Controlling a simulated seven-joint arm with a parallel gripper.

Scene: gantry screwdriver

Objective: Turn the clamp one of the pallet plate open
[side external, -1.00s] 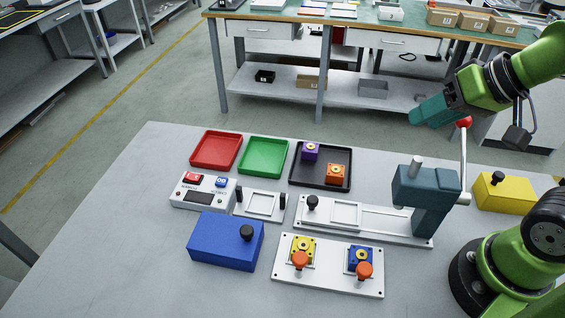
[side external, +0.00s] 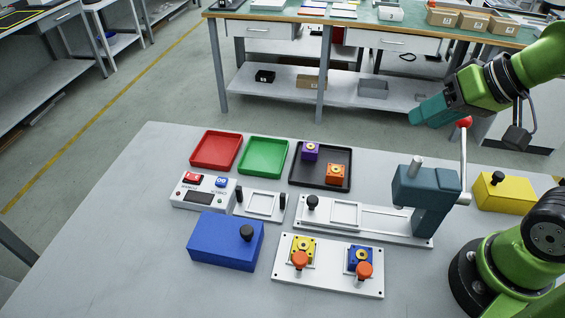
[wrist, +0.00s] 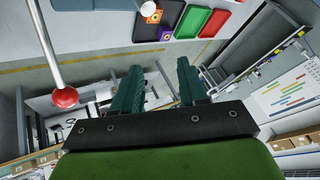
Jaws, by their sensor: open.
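The white pallet plate (side external: 328,284) lies at the front middle of the table in the side external view. It bears a yellow block (side external: 302,244) on the left and a blue block (side external: 360,256) on the right. A clamp with an orange knob stands at the front of each: the left clamp (side external: 299,261) and the right clamp (side external: 364,270). I cannot tell which is clamp one. My gripper (side external: 428,110) is high at the upper right, well away from the plate. Its two teal fingers are apart and empty in the wrist view (wrist: 157,82).
A dark teal press (side external: 425,190) with a red-balled lever (side external: 463,124) stands between my gripper and the plate. The lever's red ball is at left in the wrist view (wrist: 65,97). A blue box (side external: 225,240) is left of the plate; trays lie behind. The table's front left is clear.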

